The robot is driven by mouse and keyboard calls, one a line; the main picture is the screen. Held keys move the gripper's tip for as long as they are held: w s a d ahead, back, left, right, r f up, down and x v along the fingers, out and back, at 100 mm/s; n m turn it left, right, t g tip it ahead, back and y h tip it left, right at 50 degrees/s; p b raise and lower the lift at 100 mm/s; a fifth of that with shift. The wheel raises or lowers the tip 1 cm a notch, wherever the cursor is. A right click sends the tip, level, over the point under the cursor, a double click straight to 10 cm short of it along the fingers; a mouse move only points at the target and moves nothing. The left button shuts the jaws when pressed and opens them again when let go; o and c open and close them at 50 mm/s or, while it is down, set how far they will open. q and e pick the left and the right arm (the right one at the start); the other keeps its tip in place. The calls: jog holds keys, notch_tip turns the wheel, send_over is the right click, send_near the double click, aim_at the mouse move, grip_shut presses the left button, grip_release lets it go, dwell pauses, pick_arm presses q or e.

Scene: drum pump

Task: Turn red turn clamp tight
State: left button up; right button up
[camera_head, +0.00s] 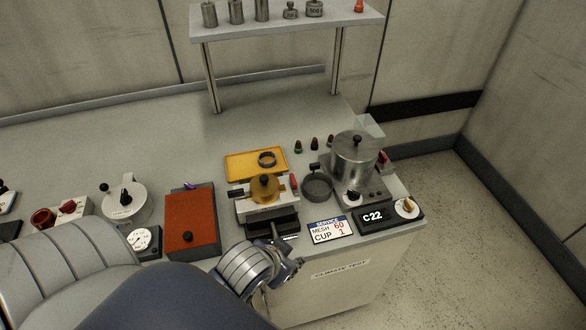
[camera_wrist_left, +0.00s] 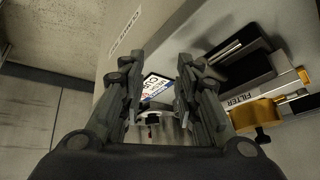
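A small red handle (camera_head: 294,183) stands upright at the right side of a brass-domed filter unit (camera_head: 265,188); another small red part (camera_head: 383,157) shows behind the steel pot. I cannot tell for sure which is the turn clamp. My left gripper (camera_head: 291,268) is at the bench's front edge, in front of the filter unit and apart from both red parts. In the left wrist view the left gripper (camera_wrist_left: 158,92) has its fingers spread, with nothing held between them. The brass part (camera_wrist_left: 255,113) lies to their right there. My right gripper is not in view.
The steel pot (camera_head: 354,158) stands right of the filter unit, with a dark round cup (camera_head: 318,187) between. A service card (camera_head: 330,230) and a C22 display (camera_head: 374,216) lie at the front. A yellow tray (camera_head: 240,165) is behind; a rust-red box (camera_head: 191,224) is left.

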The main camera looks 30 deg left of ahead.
pick_arm(q)
jog(key=w+d+r+m+t+h, duration=0.25)
jog(key=w+r+t, duration=0.95)
jog(key=w+r, duration=0.85)
jog(key=d+r+m+h, duration=1)
jog(key=m, duration=0.1)
jog(key=s+d+f+m+g+h, duration=0.1)
jog(key=s+d+m+g+h, duration=0.2)
jog(key=d+m+g+h, duration=0.6)
jog(key=m+g+y, duration=0.2)
jog(key=g+y, duration=0.7)
jog(key=y, duration=1.2)
send_near(293, 178)
notch_tip(293, 178, down, 7)
jog(key=p, duration=0.3)
jog(key=shift+f, duration=0.25)
jog(key=shift+w+f, duration=0.1)
jog(key=shift+f, duration=0.65)
grip_shut()
